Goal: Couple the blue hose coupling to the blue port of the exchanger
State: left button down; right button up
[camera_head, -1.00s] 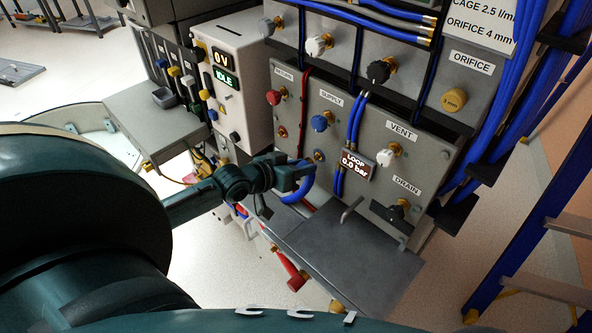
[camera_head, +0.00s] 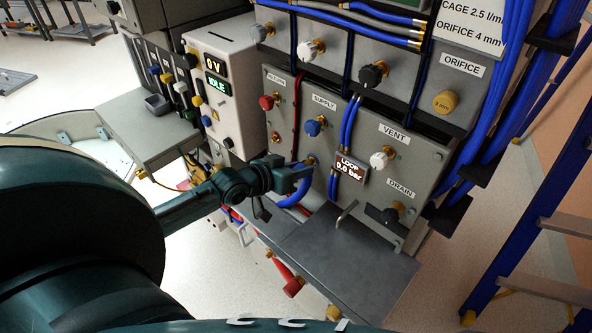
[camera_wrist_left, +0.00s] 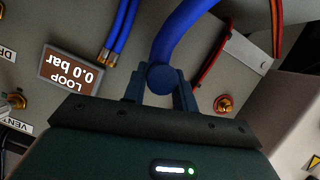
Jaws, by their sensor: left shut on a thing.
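My left gripper (camera_head: 302,176) is shut on the blue hose coupling (camera_wrist_left: 160,78) in front of the exchanger panel (camera_head: 284,92). In the left wrist view its two fingers (camera_wrist_left: 160,92) stand on either side of the coupling's round end. The blue hose (camera_head: 293,200) loops down from the grip. The brass blue port (camera_head: 312,159) sits below the blue SUPPLY knob (camera_head: 315,126), right by the fingertips. The coupling's mating end is hidden, so I cannot tell whether it touches the port. My right gripper is not in view.
A grey shelf (camera_head: 345,262) juts out below the panel. A red-handled part (camera_head: 284,272) hangs at its left. The white power unit (camera_head: 233,105) stands left of the panel. The LOOP display (camera_head: 350,169) and two blue hoses (camera_head: 346,130) are right of the port.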

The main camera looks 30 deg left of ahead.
pick_arm(q)
jog(key=shift+w, duration=0.3)
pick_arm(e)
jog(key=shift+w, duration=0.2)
pick_arm(q)
jog(key=shift+w+r, duration=0.1)
jog(key=shift+w+d, duration=0.15)
jog(key=shift+w, duration=0.3)
jog(key=shift+w+b, duration=0.15)
jog(key=shift+b, duration=0.15)
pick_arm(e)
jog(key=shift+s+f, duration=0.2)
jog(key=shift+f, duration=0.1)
pick_arm(q)
jog(key=c, duration=1)
grip_release()
jog(key=shift+w, duration=0.1)
jog(key=shift+c, duration=0.2)
jog(key=f+p+v, duration=0.1)
jog(key=p+v, duration=0.1)
jog(key=v, duration=1.4)
jog(key=shift+s+p, duration=0.4)
jog(key=shift+s, duration=0.35)
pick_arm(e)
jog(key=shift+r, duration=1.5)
